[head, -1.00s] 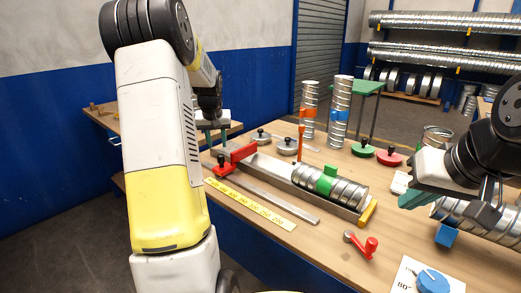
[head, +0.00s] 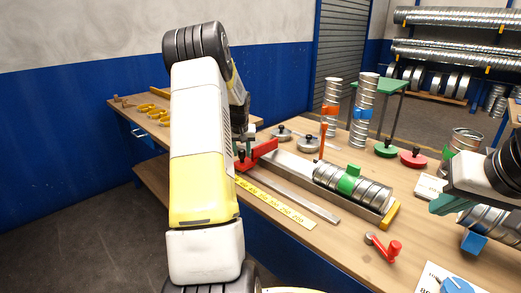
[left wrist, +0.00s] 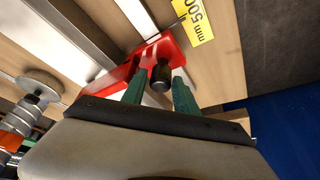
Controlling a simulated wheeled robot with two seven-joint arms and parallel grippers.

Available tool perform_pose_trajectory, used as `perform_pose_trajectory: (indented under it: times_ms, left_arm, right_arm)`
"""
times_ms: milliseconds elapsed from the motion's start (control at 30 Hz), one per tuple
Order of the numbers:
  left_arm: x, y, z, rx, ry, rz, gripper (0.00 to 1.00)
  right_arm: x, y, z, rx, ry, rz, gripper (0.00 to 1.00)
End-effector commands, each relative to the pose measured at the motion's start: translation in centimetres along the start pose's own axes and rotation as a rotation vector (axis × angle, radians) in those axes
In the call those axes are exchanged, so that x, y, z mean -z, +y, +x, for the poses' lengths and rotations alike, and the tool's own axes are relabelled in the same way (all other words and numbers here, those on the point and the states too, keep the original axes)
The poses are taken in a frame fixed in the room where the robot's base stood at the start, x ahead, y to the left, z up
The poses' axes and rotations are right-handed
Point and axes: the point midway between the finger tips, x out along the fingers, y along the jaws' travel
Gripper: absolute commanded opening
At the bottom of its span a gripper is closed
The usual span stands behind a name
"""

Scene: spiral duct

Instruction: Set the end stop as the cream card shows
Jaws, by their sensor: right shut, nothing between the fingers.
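The red end stop (head: 264,151) sits at the left end of the metal rail bed, with a black knob on its near part. In the left wrist view the end stop (left wrist: 176,57) shows with its black knob (left wrist: 161,77) between my left gripper's teal fingers (left wrist: 158,92). The fingers look apart, with narrow gaps beside the knob. My left arm partly hides this gripper in the head view. A pale card (head: 430,187) lies at right, partly covered; its marks are unreadable. My right gripper (head: 445,204) is shut and empty above the table's right side.
A yellow scale strip (head: 285,208) lies along the front edge. A spiral duct with a green band (head: 350,184) rests in the bed. A red crank (head: 383,247) and a white card with a blue dial (head: 455,284) are at front right.

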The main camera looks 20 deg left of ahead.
Motion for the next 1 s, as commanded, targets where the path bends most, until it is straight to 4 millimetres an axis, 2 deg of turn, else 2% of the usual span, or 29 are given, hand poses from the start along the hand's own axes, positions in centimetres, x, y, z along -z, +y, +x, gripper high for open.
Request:
perform_pose_trajectory:
  times_ms: [67,200,233,1000]
  left_arm:
    - [0.0,0.0,-0.02,0.0,0.0,0.0,0.32]
    - [-0.01,0.0,-0.03,0.0,0.0,0.0,0.04]
    - [-0.01,0.0,-0.03,0.0,0.0,0.0,0.0]
    - [-0.03,0.0,-0.07,0.0,-0.001,0.0,0.0]
  right_arm:
    - [0.0,0.0,0.0,0.0,0.0,0.0,0.0]
    - [0.0,0.0,0.0,0.0,0.0,0.0,0.0]
    - [0.0,0.0,0.0,0.0,0.0,0.0,0.0]
    - [0.0,0.0,0.0,0.0,0.0,0.0,0.0]
